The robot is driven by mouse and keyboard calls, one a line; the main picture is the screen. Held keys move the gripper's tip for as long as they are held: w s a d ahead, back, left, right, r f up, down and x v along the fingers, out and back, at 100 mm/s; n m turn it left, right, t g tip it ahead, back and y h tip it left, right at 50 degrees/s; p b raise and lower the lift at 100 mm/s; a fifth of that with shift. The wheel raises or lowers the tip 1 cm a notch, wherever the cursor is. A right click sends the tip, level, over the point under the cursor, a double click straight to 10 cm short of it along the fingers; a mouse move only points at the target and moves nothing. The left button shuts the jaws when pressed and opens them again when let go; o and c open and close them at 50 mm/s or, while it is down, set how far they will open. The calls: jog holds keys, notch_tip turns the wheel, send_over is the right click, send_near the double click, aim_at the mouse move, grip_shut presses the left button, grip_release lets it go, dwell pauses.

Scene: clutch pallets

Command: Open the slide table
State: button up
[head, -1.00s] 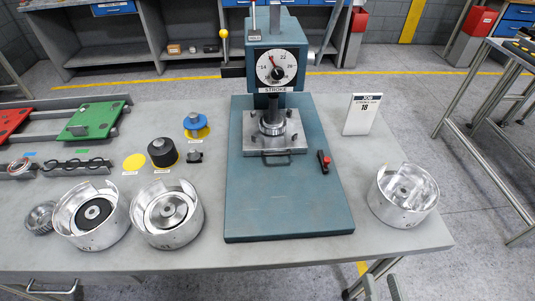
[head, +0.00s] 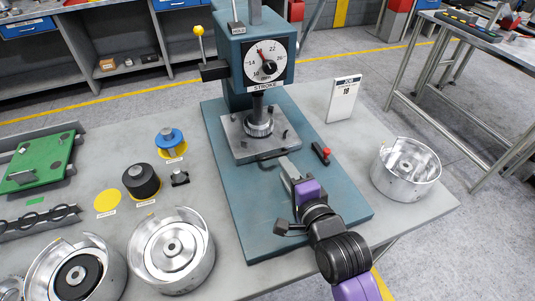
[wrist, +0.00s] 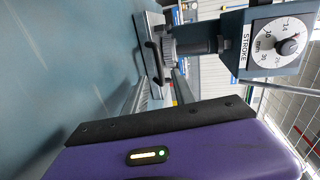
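The slide table (head: 236,143) is a grey metal plate on the blue press base, under the ram. A dark bar handle (head: 273,161) sticks out from its front edge. The handle also shows in the wrist view (wrist: 153,52). My gripper (head: 288,169), with a purple body and grey fingers, reaches in from the lower right. Its fingertips are just in front of the handle, slightly to its right. The fingers look apart with nothing between them. In the wrist view the handle lies beyond the fingers, and the purple body hides part of the base.
The press dial (head: 267,61) and ram rise above the plate. A red-tipped lever switch (head: 321,153) sits right of the plate. A job card (head: 343,98) and a metal housing (head: 405,169) stand on the right. Several clutch parts lie on the left.

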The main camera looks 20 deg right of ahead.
aim_at(276, 156)
jog(key=shift+w+f+m, duration=0.1)
jog(key=shift+w+m, duration=0.2)
jog(key=shift+w, duration=0.05)
jog(key=x, duration=0.7)
jog(key=shift+p, duration=0.3)
grip_shut()
dwell(0.9)
